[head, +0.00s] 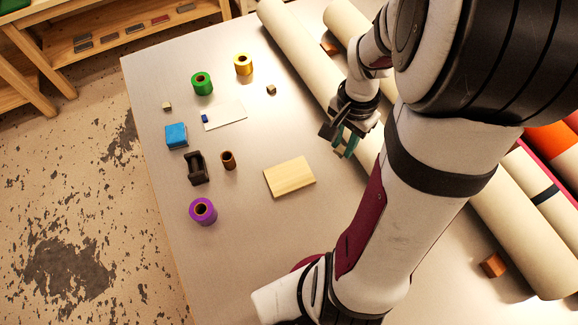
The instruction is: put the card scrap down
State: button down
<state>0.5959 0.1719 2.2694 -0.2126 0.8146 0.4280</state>
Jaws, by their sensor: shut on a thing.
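My gripper (340,138) is at the right of the table's open middle, beside the long pale roll. It is shut on a small dark teal piece (350,143), which I take to be the card scrap. The fingers and wrist partly cover the piece, so its full shape is hidden. How high it is above the table is hard to tell.
A wooden block (289,177) lies left of and below my gripper. Long rolls (298,50) lie right.

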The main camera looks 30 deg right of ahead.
jog(key=s+a+f, duration=0.1)
jog(key=a, duration=0.1)
send_over(292, 168)
jog(key=shift+n, duration=0.4)
notch_tip(292, 168, down, 6)
jog(key=shift+f, duration=2.05)
jog(key=c, duration=0.7)
grip_release()
jog(key=shift+f, duration=0.1)
